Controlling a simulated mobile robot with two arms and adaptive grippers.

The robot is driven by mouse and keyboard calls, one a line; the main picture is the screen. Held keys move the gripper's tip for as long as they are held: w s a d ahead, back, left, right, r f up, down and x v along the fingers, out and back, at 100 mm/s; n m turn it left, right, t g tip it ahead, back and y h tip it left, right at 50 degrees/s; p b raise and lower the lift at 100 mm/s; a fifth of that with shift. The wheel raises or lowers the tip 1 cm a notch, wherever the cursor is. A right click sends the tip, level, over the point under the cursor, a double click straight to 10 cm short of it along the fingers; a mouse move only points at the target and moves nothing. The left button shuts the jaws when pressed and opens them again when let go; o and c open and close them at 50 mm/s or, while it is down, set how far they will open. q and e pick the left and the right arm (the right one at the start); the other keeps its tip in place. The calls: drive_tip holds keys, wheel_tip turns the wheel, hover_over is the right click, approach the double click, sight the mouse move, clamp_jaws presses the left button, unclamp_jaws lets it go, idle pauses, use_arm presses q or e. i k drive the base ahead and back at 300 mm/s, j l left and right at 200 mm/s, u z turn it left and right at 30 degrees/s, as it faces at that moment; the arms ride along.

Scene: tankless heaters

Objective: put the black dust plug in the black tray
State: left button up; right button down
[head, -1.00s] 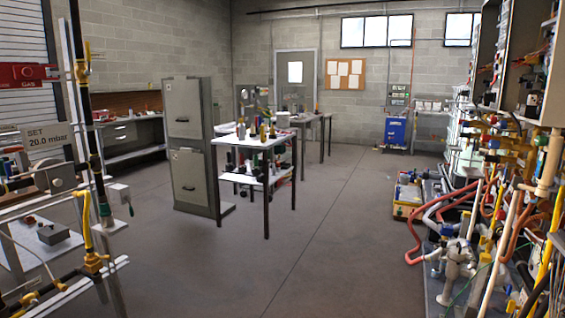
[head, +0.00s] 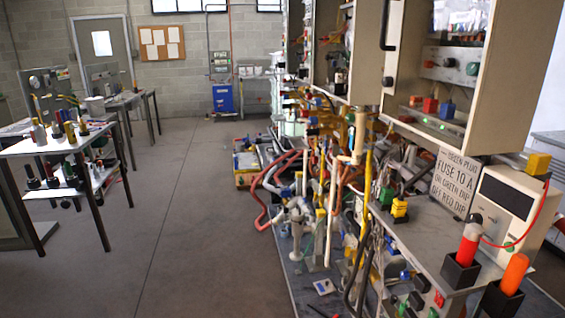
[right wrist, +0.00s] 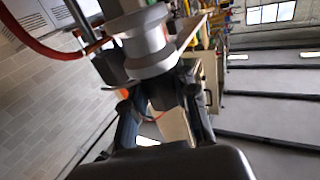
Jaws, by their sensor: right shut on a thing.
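My right gripper (right wrist: 160,102) shows in the right wrist view, with its dark fingers closed on a small dark piece (right wrist: 163,88). The piece is largely hidden by the fingers, and its colour fits the black dust plug, but its shape cannot be made out. A grey flanged cylinder (right wrist: 148,45) shows just past the fingertips; I cannot tell whether it touches them. Neither gripper shows in the head view, and my left gripper is in no view. I cannot pick out the black tray in either view.
A grey bench (head: 425,245) with a sign (head: 455,185), a white meter (head: 500,205) and red and orange handles in black holders (head: 460,270) stands at right. Pipes and hoses crowd its left side. A white-topped table (head: 45,146) stands at left. The floor (head: 175,235) between is clear.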

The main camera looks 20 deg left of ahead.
sight(107, 166)
drive_tip(key=i+j+u, duration=0.65)
drive_tip(key=i, duration=0.15)
drive_tip(key=i+j+u, duration=0.15)
drive_tip(key=i+u, duration=0.15)
drive_tip(key=i, duration=0.15)
drive_tip(key=i+u, duration=0.35)
drive_tip(key=i, duration=1.95)
drive_tip(key=i+u, duration=0.25)
drive_tip(key=i, duration=0.2)
drive_tip(key=i+l+u, duration=0.25)
drive_tip(key=i, duration=0.2)
drive_tip(key=i+l+u, duration=0.25)
drive_tip(key=i, duration=0.2)
drive_tip(key=i+l+u, duration=0.25)
drive_tip(key=i, duration=0.15)
